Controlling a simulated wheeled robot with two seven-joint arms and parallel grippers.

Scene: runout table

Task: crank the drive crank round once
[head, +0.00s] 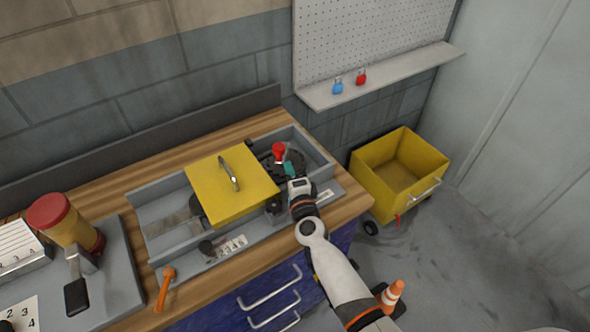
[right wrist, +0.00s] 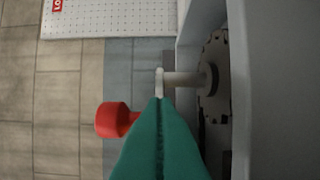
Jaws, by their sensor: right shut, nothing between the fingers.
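The drive crank shows its red knob (head: 279,150) at the back right of the grey runout table (head: 318,148). In the right wrist view, the red knob (right wrist: 112,120) is left of the fingers, and a pale shaft (right wrist: 182,79) runs from a dark toothed wheel (right wrist: 214,78) to a pale upright end piece. My right gripper (head: 290,169) has teal fingers, shut and empty, close beside the knob. The fingers (right wrist: 158,105) hide part of the knob's stem and the crank arm. I cannot tell whether they touch it. My left gripper is not in view.
A yellow cover (head: 230,185) with a handle sits left of the crank. An orange handle (head: 165,285) is at the front left. A yellow bin (head: 400,175) stands right of the bench, and a cone (head: 390,295) is on the floor. A shelf (head: 385,75) holds two padlocks.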

